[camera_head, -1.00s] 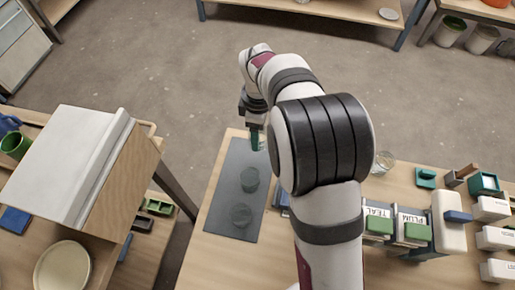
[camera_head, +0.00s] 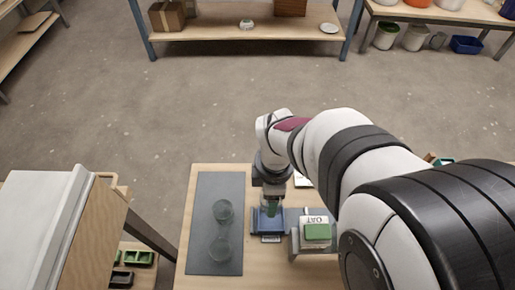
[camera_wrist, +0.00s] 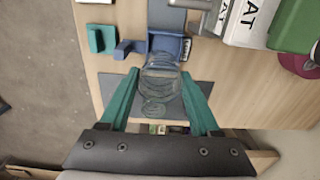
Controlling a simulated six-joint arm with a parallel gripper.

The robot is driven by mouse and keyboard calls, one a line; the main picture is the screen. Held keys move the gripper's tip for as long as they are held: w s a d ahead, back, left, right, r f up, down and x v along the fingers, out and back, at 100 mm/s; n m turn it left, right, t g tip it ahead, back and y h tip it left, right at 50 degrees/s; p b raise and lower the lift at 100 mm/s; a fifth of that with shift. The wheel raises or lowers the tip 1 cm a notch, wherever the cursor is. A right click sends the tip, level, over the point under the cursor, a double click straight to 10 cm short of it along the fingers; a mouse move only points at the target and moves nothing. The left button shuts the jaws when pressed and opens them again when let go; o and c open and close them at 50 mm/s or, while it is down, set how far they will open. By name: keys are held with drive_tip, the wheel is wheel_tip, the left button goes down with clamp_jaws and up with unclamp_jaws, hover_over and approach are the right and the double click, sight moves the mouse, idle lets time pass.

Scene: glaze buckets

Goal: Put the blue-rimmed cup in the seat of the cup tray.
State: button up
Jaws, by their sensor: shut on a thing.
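My gripper (camera_wrist: 160,100) has teal fingers closed around a clear glass-like cup (camera_wrist: 162,82) in the wrist view. A blue rim on this cup cannot be made out. In the head view my gripper (camera_head: 271,208) hangs over a blue tray (camera_head: 258,226), which looks like the cup tray. The held cup is hard to see there. In the wrist view the blue tray (camera_wrist: 166,42) lies just beyond the held cup. Its seat cannot be made out, and the gap between cup and tray is unclear.
Two clear cups (camera_head: 223,210) (camera_head: 220,248) stand on the dark mat (camera_head: 205,225) left of the tray. A rack with a green block (camera_head: 317,232) and a label stands close on the right. A blue bracket (camera_wrist: 129,48) and teal block (camera_wrist: 101,38) show in the wrist view.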

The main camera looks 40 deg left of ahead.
drive_tip(key=shift+s+d+f, duration=0.1)
drive_tip(key=shift+d+f, duration=0.05)
drive_tip(key=shift+d, duration=0.25)
drive_tip(key=shift+f, duration=3.35)
drive_tip(key=shift+f, duration=0.25)
drive_tip(key=o, duration=1)
drive_tip(key=shift+o, duration=0.2)
wheel_tip(320, 180, up, 7)
